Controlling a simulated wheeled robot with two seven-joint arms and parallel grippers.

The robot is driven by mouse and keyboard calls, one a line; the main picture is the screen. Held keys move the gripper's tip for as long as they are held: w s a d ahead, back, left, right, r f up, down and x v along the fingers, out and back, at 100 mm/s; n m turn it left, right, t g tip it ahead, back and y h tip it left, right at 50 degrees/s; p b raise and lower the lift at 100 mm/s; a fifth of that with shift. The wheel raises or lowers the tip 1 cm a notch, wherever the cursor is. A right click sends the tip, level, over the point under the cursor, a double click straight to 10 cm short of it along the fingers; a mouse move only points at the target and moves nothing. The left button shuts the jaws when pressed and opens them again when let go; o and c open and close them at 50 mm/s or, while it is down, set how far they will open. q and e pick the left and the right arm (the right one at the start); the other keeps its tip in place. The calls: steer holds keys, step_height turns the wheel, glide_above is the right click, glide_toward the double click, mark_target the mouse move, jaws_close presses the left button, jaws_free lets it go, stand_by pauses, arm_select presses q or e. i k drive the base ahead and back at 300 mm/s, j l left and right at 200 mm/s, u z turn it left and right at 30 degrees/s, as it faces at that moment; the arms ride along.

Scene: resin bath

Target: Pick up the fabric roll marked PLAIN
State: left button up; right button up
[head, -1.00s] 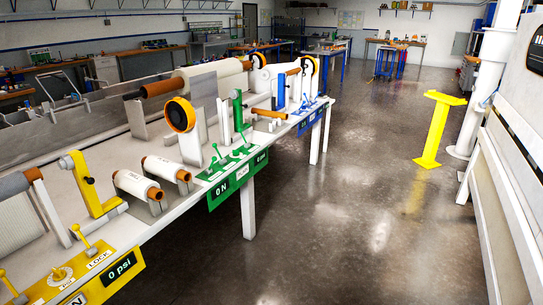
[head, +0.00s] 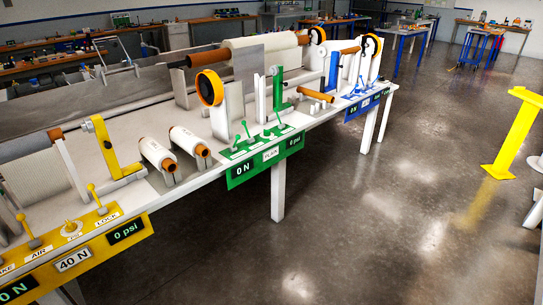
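Two small white fabric rolls on brown cores lie side by side in low metal cradles on the long bench. One is the left roll (head: 156,153) and the other is the right roll (head: 187,142). Any marking on them is too small to read. Neither of my grippers is in view.
The bench (head: 205,183) carries a yellow panel (head: 75,258), a green panel (head: 265,160) and a blue panel (head: 365,104) along its front edge. Open floor (head: 380,220) lies to the right. A yellow post (head: 512,138) stands at the far right.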

mark_target(187, 140)
steer(key=i+u, duration=0.35)
steer(key=i+l+u, duration=0.1)
steer(key=i+u, duration=0.2)
steer(key=i, duration=0.25)
steer(key=i+l+u, duration=0.35)
steer(key=i+j, duration=0.1)
